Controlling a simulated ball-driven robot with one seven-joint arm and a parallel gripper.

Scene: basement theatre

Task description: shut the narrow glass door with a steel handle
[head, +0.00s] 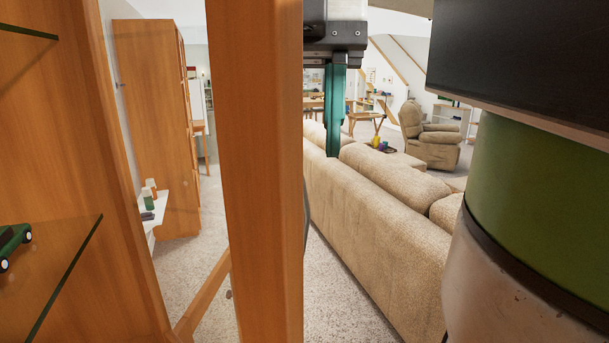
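The narrow glass door (262,190) stands open in front of me, its wooden upright filling the left centre of the head view. Its lower rail (203,294) slants down to the left, and the room shows through the glass. A thin dark edge beside the upright may be the steel handle, but I cannot be sure. My gripper (334,145) hangs just right of the upright, teal finger pointing down. Only one finger is distinct, so its opening is unclear. I cannot tell whether it touches the door.
The wooden cabinet (75,120) at the left has glass shelves (62,262); a green toy car (13,241) sits on one. A long beige sofa (375,225) runs along the right, with a strip of carpet (340,300) before it. An armchair (430,138) stands farther back.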

